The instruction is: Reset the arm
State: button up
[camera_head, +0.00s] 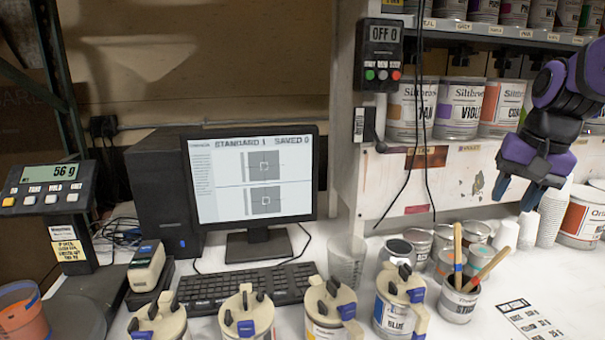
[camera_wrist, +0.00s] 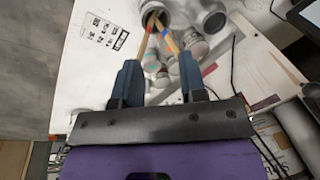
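My arm, purple and black, comes in at the upper right of the head view. My gripper (camera_head: 516,193) hangs in front of the paint rack, above the counter and clear of it. In the wrist view, the two blue fingers of my gripper (camera_wrist: 160,72) stand apart with nothing held between them. Beyond the fingertips is a can of stir sticks (camera_wrist: 153,12), which also shows in the head view (camera_head: 458,302), below and left of my gripper.
Paint cans (camera_head: 458,108) line the rack shelf behind my gripper. Stacked white cups (camera_head: 553,215) and a paint can (camera_head: 583,217) stand below at right. Lidded dispensers (camera_head: 398,312), a monitor (camera_head: 252,180) and a scale (camera_head: 45,187) are to the left.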

jog(key=s+a+n+t, duration=0.1)
jog(key=s+a+n, duration=0.1)
jog(key=s, duration=0.6)
jog(key=s+a+r+n+t+h, duration=0.1)
jog(key=s+a+n+t, duration=0.1)
jog(key=s, duration=0.5)
jog(key=shift+s+a+n, duration=0.35)
jog(key=shift+a+n, duration=0.4)
jog(key=shift+n, duration=0.25)
